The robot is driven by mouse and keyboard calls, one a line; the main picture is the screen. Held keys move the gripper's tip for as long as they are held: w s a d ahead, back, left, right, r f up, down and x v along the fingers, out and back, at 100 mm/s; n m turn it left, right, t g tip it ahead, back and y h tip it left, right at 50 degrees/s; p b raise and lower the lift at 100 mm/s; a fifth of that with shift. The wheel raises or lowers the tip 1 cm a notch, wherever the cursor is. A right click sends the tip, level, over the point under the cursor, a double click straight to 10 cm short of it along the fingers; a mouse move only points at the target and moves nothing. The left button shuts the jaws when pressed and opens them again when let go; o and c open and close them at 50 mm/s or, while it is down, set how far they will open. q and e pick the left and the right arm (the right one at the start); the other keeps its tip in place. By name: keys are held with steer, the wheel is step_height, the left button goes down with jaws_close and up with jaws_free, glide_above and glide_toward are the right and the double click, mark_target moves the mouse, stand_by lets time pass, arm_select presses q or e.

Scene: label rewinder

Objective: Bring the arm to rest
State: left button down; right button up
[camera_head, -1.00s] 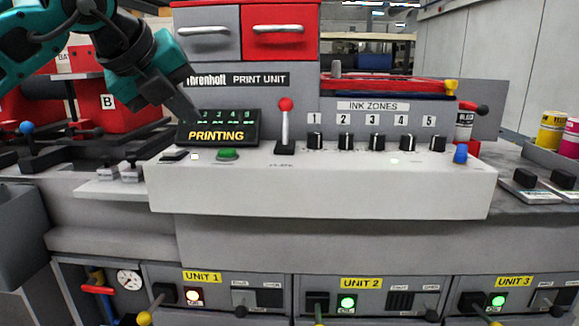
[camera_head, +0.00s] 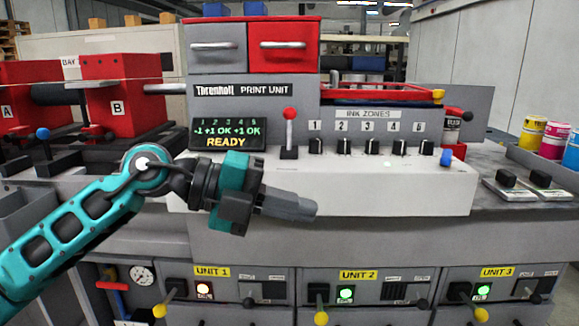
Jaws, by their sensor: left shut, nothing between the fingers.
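My left gripper (camera_head: 296,207) is shut and empty. It hangs in front of the print unit's white control panel (camera_head: 400,195), its fingers pointing right. The teal arm comes in from the lower left. The gripper and wrist hide the left part of the panel, including the spot below the display. A red-knobbed lever (camera_head: 289,131) stands upright on the panel. My right gripper does not show.
Several black ink zone knobs (camera_head: 372,147) and a blue knob (camera_head: 446,157) line the panel. Below are UNIT 1 (camera_head: 212,272), UNIT 2 and UNIT 3 panels with protruding handles. Red blocks A and B (camera_head: 122,98) stand at left. Ink cans (camera_head: 553,140) stand at right.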

arm_select(q)
steer(key=a+f+n+t+y+p, duration=0.2)
steer(key=a+f+n+t, duration=0.45)
steer(key=n, duration=0.65)
steer(key=a+f+n+t+y+p, duration=0.25)
steer(key=f+n+t, duration=0.45)
steer(key=n+t, duration=0.4)
steer(key=s+a+f+n+g+y+p, duration=0.1)
steer(key=s+a+f+n+g+y, duration=0.3)
steer(key=s+f, duration=0.4)
steer(key=s+a+f+n+g+y+p, duration=0.1)
steer(key=s+a+f+n+g+y, duration=0.2)
steer(key=s+f, duration=0.4)
step_height(320, 180, down, 6)
steer(key=a+n+y, duration=0.1)
steer(key=a, duration=0.1)
steer(key=shift+s+a+n+g+p, duration=0.3)
steer(key=shift+s+g, duration=0.05)
steer(key=shift+s, duration=0.05)
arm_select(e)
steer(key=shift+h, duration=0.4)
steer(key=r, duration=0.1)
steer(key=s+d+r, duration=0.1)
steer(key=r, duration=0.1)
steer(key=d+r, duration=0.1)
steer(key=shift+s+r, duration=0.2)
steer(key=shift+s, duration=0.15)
